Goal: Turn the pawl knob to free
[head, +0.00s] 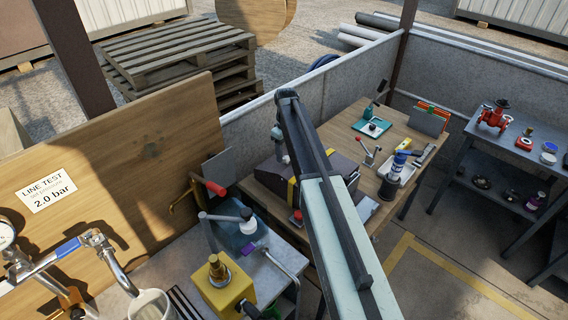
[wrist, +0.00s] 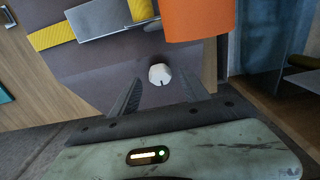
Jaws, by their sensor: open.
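The knob (wrist: 160,74) is small, round and white, with a short dark mark on its lower edge in the wrist view. It sits on a dark grey housing (wrist: 95,75). My gripper (wrist: 160,77) is open, with one dark finger on each side of the knob. A gap shows between each finger and the knob; I cannot tell the depth between them. In the head view a dark machine with a yellow band (head: 292,191) stands on the wooden bench, partly behind my arm. The knob and my fingertips cannot be made out there.
An orange cylinder (wrist: 197,20) stands close above and right of the knob. A metal plate (wrist: 112,18) and a yellow strip (wrist: 50,35) lie to the upper left. In the head view, a red-tipped lever (head: 214,187) and a yellow valve block (head: 225,288) stand left of the machine.

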